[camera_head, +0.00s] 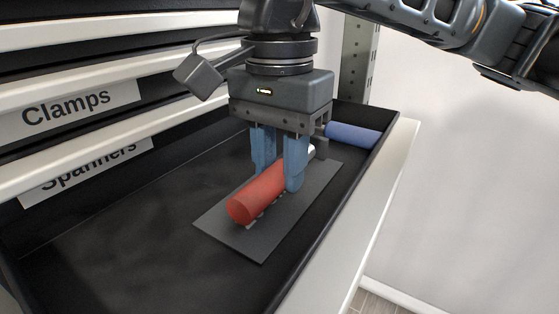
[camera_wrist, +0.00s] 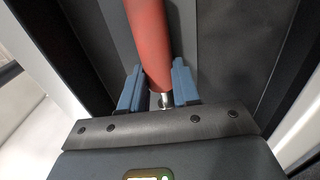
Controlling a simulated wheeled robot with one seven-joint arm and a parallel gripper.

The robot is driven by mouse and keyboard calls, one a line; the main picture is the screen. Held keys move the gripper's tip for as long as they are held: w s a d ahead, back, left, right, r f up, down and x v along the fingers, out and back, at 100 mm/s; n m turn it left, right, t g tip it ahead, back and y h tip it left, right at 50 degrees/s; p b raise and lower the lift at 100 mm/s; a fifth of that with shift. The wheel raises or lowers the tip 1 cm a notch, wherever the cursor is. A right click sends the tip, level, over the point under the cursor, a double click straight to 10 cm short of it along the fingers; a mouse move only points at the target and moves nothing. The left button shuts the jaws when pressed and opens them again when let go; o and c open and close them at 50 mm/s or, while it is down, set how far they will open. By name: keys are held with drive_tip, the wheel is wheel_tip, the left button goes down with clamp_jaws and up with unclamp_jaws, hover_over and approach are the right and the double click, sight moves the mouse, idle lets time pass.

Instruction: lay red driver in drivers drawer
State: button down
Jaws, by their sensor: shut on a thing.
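The red driver (camera_head: 262,192) has a thick red handle and a pale metal shaft. My gripper (camera_head: 280,183) is shut on it, with a blue finger on each side near the shaft end of the handle. The driver is low over a dark grey mat (camera_head: 234,242) in the open black drawer (camera_head: 90,262); I cannot tell whether it touches the mat. In the wrist view the red handle (camera_wrist: 149,40) runs up from between the fingertips (camera_wrist: 158,88), and a short piece of shaft shows below it.
A blue-handled tool (camera_head: 353,133) lies at the drawer's far right end, behind my gripper. Drawers labelled Clamps (camera_head: 68,108) and Spanners (camera_head: 88,172) stand shut above on the left. The drawer's left floor is clear. Its right wall and pale front edge (camera_head: 378,225) are close.

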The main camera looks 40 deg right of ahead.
drive_tip(key=shift+f+b, duration=0.3)
drive_tip(key=shift+b, duration=0.05)
drive_tip(key=c, duration=0.7)
unclamp_jaws()
drive_tip(key=shift+c, duration=0.2)
wheel_tip(320, 180, up, 8)
drive_tip(key=shift+f+b, duration=0.1)
drive_tip(key=shift+b, duration=0.2)
